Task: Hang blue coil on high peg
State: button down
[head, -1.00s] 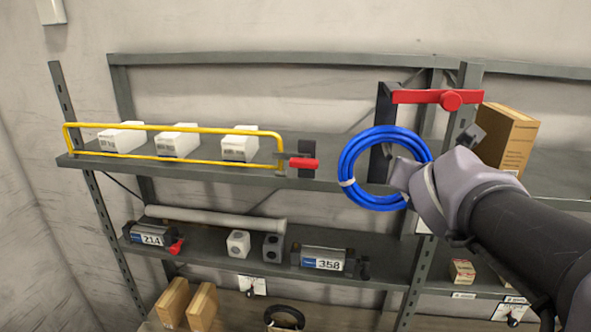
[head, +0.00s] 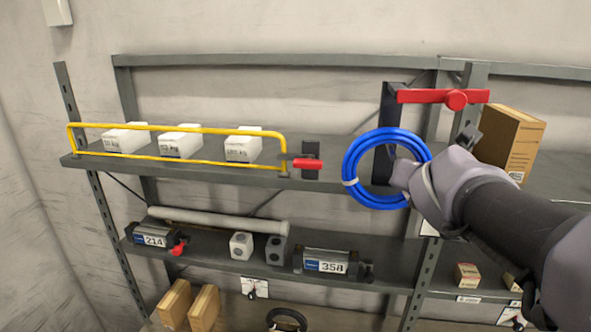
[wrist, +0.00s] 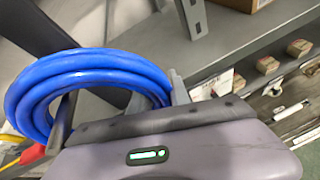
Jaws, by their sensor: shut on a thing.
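The blue coil (head: 352,162) is a thick ring of several turns with a small white tie on its left side. My gripper (head: 402,176) is shut on the coil's right side and holds it up in front of the shelf rack. The coil also fills the left of the wrist view (wrist: 85,62), between my fingers (wrist: 122,102). I cannot make out a peg for certain; the coil and gripper hide part of the plate.
A yellow rail (head: 200,128) fronts white boxes (head: 181,144) on the upper shelf, with a red latch handle (head: 308,164) at its right end. Labelled grey units (head: 325,264) sit on the lower shelf.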

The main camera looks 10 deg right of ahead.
jog(key=c, duration=1.1)
grip_release()
jog(key=shift+c, duration=0.2)
jog(key=p+v, duration=0.3)
jog(key=v, duration=1.4)
jog(key=s+a+f+m+g+y+b, duration=0.2)
jog(key=f+m+b, duration=0.9)
jog(key=f, duration=0.9)
jog(key=s+a+f+m+g+y+b, duration=0.2)
jog(key=s+a+f+m+b, duration=0.3)
jog(key=f+m+b, duration=0.6)
jog(key=s+a+f+m+g+y+b, duration=0.2)
jog(key=a+f+m+b, duration=0.3)
jog(key=f+m+b, duration=0.6)
notch_tip(320, 180, down, 19)
jog(key=s+y+b, duration=0.1)
jog(key=b, duration=0.6)
jog(key=shift+s+a+r+b, duration=0.25)
jog(key=shift+s+a+b, duration=0.1)
jog(key=shift+s+b, duration=0.05)
